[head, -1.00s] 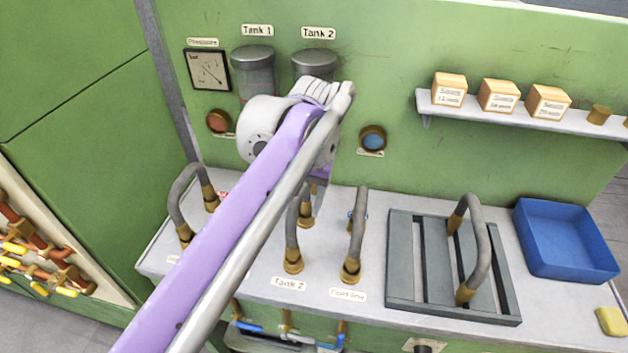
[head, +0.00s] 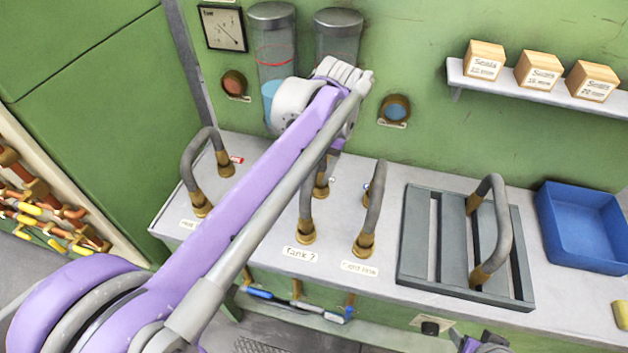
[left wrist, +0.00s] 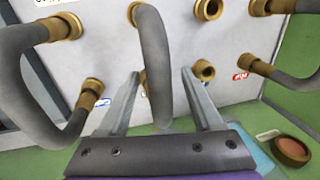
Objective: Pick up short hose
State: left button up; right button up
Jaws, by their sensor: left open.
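Several grey hoses with brass ends stand on the bench; which one is the short hose I cannot tell for sure. The middle hose (head: 306,200) by the "Tank 2" label is partly behind my left arm. In the left wrist view this grey hose (left wrist: 155,50) passes between the fingers of my open left gripper (left wrist: 161,73), with a gap on both sides. Other hoses are the left hose (head: 190,160), the "Cold line" hose (head: 373,210) and a hose (head: 503,225) on the slatted rack. What may be my right gripper (head: 485,343) is cut off at the bottom edge.
Two open brass sockets (left wrist: 203,70) lie beside the middle hose. The slatted grey rack (head: 418,235) and a blue tray (head: 560,255) stand to the right. A shelf (head: 455,75) with boxes and two tanks (head: 272,45) are on the wall behind.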

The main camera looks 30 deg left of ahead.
pick_arm(q)
jog(key=shift+a+f, duration=0.25)
jog(key=shift+f, duration=0.8)
grip_shut()
